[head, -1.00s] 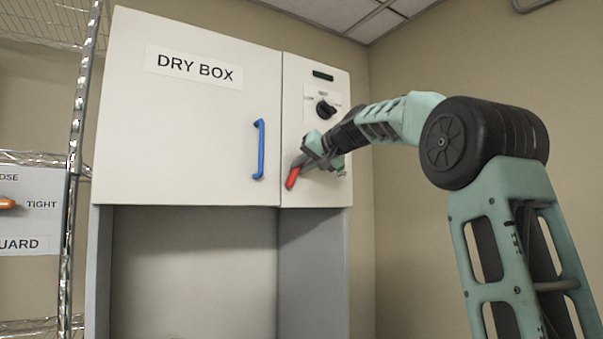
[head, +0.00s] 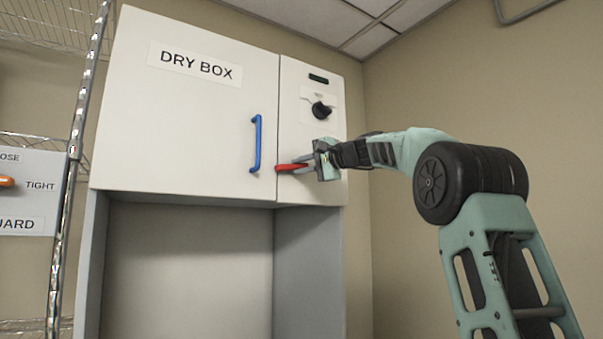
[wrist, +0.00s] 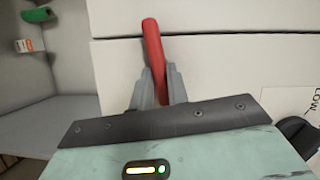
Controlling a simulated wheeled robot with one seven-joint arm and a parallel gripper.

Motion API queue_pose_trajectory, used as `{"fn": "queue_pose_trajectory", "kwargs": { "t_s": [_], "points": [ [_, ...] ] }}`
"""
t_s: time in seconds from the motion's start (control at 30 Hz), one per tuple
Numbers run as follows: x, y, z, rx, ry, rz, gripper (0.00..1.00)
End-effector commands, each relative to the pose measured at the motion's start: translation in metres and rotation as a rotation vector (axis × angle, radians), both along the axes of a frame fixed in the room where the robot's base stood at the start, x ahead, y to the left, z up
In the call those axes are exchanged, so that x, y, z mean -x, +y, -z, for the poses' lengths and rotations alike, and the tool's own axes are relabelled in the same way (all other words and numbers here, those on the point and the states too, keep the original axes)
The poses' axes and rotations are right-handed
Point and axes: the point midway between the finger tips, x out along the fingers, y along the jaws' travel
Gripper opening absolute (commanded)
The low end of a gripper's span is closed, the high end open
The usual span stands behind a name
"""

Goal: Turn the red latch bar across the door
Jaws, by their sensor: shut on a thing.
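The red latch bar (head: 287,168) lies nearly level on the dry box front, its free end reaching left over the seam toward the door (head: 190,120). My gripper (head: 306,163) is shut on the bar from the right. In the wrist view the red bar (wrist: 153,50) stands between the two grey fingers (wrist: 159,88), and its tip crosses the seam between door and panel. The bar's pivot end is hidden by my gripper. The door is shut, with a blue handle (head: 256,144) left of the bar.
A black knob (head: 321,111) and a small dark display (head: 318,78) are above my gripper on the right panel. A wire shelf (head: 75,150) with a sign and an orange lever (head: 7,181) stands at the left.

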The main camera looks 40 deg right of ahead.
Motion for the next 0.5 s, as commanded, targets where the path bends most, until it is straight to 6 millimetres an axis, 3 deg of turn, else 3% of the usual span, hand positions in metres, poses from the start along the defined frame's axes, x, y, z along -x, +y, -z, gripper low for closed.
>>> {"fn": "queue_pose_trajectory", "kwargs": {
  "t_s": [0.5],
  "points": [
    [0.0003,-0.0016,0.0042,-0.181,-0.023,0.003,0.00]
  ]
}}
